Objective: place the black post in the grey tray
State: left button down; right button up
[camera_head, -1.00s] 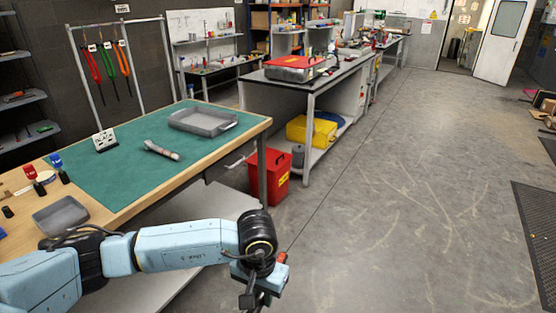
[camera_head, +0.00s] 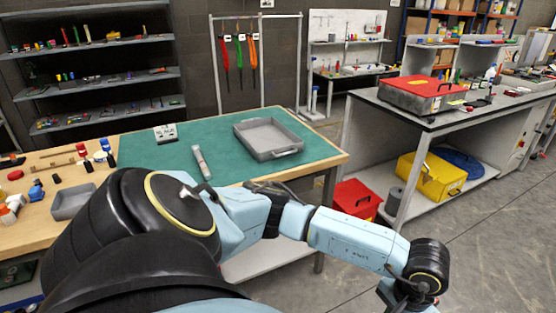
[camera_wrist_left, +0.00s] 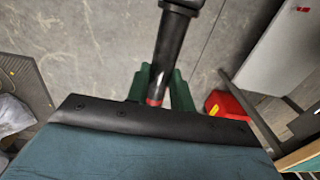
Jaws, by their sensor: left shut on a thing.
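The black post (camera_wrist_left: 172,50) is in the left wrist view, a dark rod with a red band near its lower end. My left gripper (camera_wrist_left: 160,88), with dark green fingers, is shut around the post's lower end, above the grey floor. In the head view my left arm reaches to the right past the table, and its gripper is below the picture edge. A grey tray (camera_head: 288,149) with a handle sits empty on the green mat. A smaller grey tray (camera_head: 74,212) stands on the wood at the left. My right gripper is not in view.
A pale cylinder (camera_head: 202,162) lies on the green mat (camera_head: 225,172), left of the larger tray. A small white sign (camera_head: 165,134) stands behind it. Bottles and small parts crowd the table's left end. A red bin (camera_head: 357,200) stands on the floor beyond the table's right edge.

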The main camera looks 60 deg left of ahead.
aim_at(269, 145)
jog(key=u, duration=0.8)
jog(key=i, duration=1)
jog(key=u, duration=1)
